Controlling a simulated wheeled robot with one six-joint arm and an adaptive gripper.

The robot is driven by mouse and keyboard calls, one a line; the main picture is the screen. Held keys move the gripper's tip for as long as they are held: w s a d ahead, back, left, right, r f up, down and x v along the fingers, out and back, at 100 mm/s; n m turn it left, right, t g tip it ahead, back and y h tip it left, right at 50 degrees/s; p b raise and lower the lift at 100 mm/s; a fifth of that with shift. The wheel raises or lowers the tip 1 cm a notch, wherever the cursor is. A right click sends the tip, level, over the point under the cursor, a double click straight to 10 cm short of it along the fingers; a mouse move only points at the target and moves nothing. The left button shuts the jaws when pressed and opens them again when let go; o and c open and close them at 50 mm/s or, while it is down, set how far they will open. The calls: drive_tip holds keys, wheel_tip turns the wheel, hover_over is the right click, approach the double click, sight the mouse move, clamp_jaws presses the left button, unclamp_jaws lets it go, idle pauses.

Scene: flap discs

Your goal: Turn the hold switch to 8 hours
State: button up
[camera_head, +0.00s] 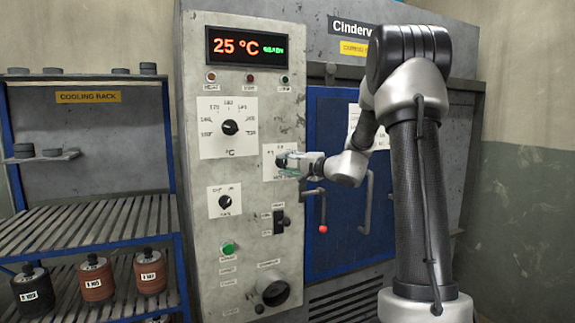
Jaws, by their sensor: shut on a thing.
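The control panel (253,205) is a tall, worn grey cabinet. A white dial plate (269,168) on its right half, below and right of the large temperature dial (230,127), is partly covered by my gripper (284,160). My gripper reaches in from the right and is shut on the knob at this plate. The knob itself is hidden by the fingers, and its pointer setting cannot be read. I cannot read which plate carries the hold label. A smaller dial (225,202) with a black knob sits lower left. The display (247,46) reads 25 °C in orange.
A blue oven door (335,225) with handles and a red-knobbed lever (323,229) is right of the panel. A toggle switch (281,220), green button (228,248) and round black fitting (272,289) lie below my gripper. A cooling rack (90,215) stands left.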

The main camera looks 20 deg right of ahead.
drive_tip(key=shift+f+m, duration=0.1)
drive_tip(key=shift+m, duration=0.5)
drive_tip(key=o, duration=1)
drive_tip(key=shift+s+d, duration=0.1)
drive_tip(key=v, duration=1.1)
drive_tip(key=shift+s+d+f, duration=0.2)
drive_tip(key=shift+s+f, duration=0.05)
drive_tip(key=shift+s, duration=0.1)
drive_tip(key=shift+m, duration=0.4)
